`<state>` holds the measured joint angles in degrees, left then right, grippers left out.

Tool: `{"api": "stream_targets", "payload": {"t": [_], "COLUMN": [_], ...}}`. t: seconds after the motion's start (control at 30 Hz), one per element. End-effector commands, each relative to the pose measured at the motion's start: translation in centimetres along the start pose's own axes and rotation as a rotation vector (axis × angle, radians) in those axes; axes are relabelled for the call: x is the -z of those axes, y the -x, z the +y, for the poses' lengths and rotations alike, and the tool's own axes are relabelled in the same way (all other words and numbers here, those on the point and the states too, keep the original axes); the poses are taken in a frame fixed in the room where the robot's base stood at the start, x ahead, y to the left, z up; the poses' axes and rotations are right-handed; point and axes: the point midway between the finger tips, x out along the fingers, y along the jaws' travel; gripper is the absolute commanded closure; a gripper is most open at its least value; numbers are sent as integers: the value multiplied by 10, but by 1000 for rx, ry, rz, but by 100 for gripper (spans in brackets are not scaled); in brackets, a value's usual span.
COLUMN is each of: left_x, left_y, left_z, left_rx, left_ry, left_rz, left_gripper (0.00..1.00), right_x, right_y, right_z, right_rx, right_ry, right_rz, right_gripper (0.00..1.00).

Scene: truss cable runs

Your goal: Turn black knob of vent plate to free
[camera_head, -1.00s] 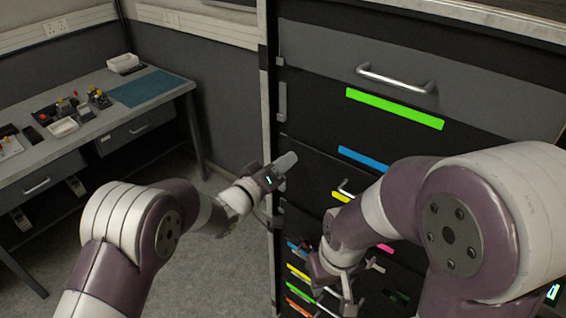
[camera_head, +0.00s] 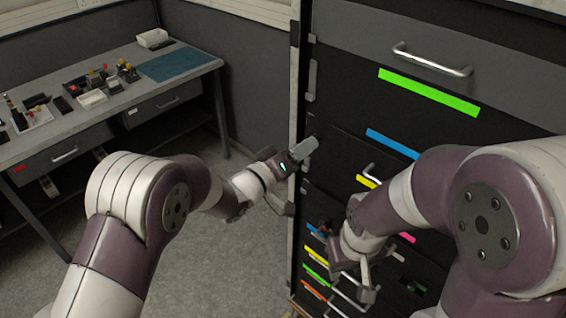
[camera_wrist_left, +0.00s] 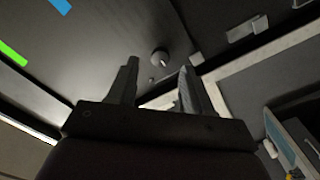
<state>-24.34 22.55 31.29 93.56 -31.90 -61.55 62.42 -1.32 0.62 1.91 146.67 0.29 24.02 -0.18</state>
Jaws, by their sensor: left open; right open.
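In the left wrist view a small round dark knob (camera_wrist_left: 160,57) stands out from a dark panel (camera_wrist_left: 110,35), which may be the vent plate. The knob lies beyond my left fingertips, roughly in line with the gap between them and apart from both. My left gripper (camera_wrist_left: 158,80) is open and empty; in the head view it (camera_head: 301,176) is at the left edge of the dark cabinet front. I cannot make out the knob in the head view. My right gripper (camera_head: 357,283) is open in front of the lower drawers, partly hidden by its own wrist.
The tall dark cabinet (camera_head: 345,95) has drawers with coloured strips and protruding bar handles (camera_head: 430,60). Small hinge-like fittings run down its left edge. A workbench (camera_head: 95,120) with small items and a blue mat (camera_head: 180,64) stands at left. Floor between is clear.

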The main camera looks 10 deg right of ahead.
Motion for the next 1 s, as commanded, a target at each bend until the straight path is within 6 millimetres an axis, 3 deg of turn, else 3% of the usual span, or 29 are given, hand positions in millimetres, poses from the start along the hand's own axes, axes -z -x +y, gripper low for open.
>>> {"api": "stream_targets", "payload": {"t": [0.2, 0.4, 0.93, 1.0], "left_x": [-2, -1, 0, -6], "left_y": [60, 91, 95, 96], "left_z": [-3, -1, 0, -16], "left_rx": [2, 1, 1, 73], "left_ry": [0, 0, -15, -98], "left_rz": [2, 2, -1, -32], "left_gripper": [50, 50, 50, 50], "right_x": [-2, -3, -3, -3], "right_y": [-19, -23, -23, -23], "right_z": [0, 0, 0, 0], "right_rx": [0, 0, 0, 0], "right_ry": [0, 0, 0, 0], "right_rz": [0, 0, 0, 0], "right_gripper": [57, 57, 57, 57]}}
